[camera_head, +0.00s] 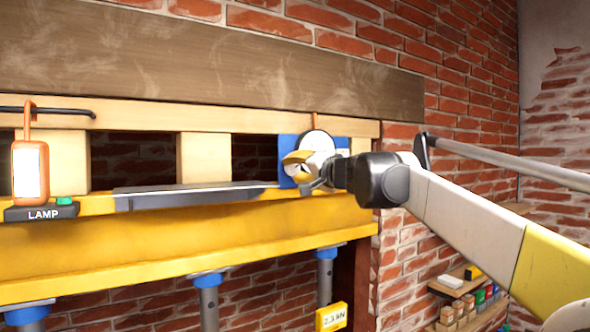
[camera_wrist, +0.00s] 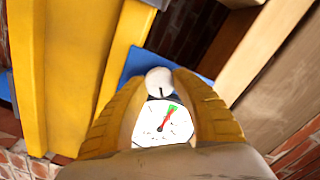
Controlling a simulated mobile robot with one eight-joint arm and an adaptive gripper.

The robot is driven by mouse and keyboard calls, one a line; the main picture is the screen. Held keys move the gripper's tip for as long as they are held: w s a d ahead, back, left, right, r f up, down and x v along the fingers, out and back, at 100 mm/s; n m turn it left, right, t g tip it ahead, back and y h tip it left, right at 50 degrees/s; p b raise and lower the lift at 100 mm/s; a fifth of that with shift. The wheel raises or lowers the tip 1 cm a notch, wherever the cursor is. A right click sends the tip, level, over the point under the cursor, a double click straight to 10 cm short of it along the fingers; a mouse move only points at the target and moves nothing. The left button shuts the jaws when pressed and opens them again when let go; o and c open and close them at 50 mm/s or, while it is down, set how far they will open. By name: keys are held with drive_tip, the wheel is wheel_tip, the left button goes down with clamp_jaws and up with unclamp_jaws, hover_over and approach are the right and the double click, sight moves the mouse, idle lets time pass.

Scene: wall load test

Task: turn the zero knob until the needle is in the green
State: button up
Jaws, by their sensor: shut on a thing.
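In the wrist view, my gripper (camera_wrist: 162,88) has its two yellow fingers closed on the round white zero knob (camera_wrist: 159,76), which has a dark mark. Between the fingers is the white dial (camera_wrist: 152,133) with its red needle (camera_wrist: 167,119) slanting up to the right. The needle's tip lies at or right beside a small green patch (camera_wrist: 174,108); I cannot tell exactly how far inside it is. In the head view, my gripper (camera_head: 298,170) is in front of the blue gauge plate (camera_head: 288,142), hiding much of it and the knob.
A yellow beam (camera_head: 180,243) runs below on blue-topped posts. A dark plank (camera_head: 200,55) spans above. A grey bar (camera_head: 195,196) lies on the beam's ledge. A lamp (camera_head: 30,170) hangs at left. A shelf with small blocks (camera_head: 465,305) is low right.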

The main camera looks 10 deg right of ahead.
drive_tip(key=shift+r, duration=0.1)
idle(0.5)
drive_tip(key=o, duration=1.3)
drive_tip(key=shift+w, duration=0.1)
drive_tip(key=shift+c, duration=0.2)
drive_tip(key=v, duration=1.2)
